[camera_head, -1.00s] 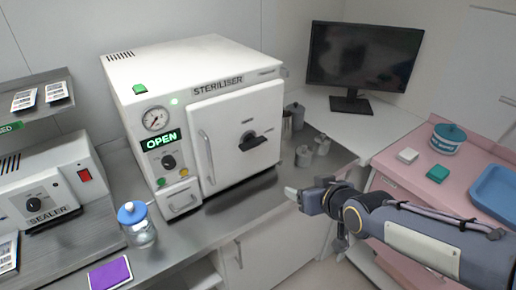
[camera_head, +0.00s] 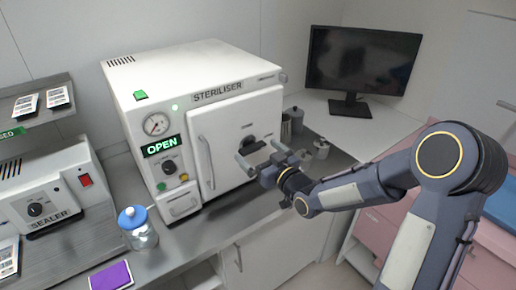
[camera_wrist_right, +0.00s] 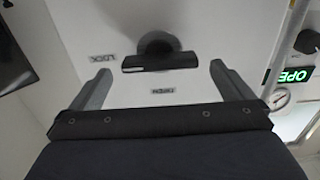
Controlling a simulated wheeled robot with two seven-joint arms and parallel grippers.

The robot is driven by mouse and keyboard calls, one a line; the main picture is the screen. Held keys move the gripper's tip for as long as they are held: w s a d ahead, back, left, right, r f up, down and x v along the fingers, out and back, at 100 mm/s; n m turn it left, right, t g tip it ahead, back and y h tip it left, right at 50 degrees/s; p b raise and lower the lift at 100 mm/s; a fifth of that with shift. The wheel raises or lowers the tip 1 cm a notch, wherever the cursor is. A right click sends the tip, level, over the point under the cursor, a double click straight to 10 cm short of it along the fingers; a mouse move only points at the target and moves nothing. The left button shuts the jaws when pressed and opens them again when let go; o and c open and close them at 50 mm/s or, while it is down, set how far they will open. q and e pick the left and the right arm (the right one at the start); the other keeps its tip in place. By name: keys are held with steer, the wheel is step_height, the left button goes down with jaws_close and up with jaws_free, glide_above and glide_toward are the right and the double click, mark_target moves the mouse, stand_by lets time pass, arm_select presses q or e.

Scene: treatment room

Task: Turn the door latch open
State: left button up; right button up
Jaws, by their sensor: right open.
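The steriliser (camera_head: 200,110) is a white box on the steel counter, with its door (camera_head: 232,135) closed. The black door latch (camera_head: 252,147) sits on the door's right half, partly hidden by my gripper in the head view. In the right wrist view the latch (camera_wrist_right: 160,62) is a dark bar lying across the picture below a round hub, between "LOCK" and "OPEN" labels. My right gripper (camera_head: 258,150) is open in front of the latch. In the wrist view its fingers (camera_wrist_right: 158,82) stand either side of the bar, apart from it. My left gripper is not in view.
A green "OPEN" display (camera_head: 161,144) and a gauge are left of the door, beside a vertical door handle (camera_head: 206,162). A blue-lidded jar (camera_head: 137,226) stands front left. Metal canisters (camera_head: 321,148) stand right of the steriliser, near my arm.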

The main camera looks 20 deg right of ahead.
steer(key=shift+w+a, duration=0.2)
steer(key=shift+w, duration=0.35)
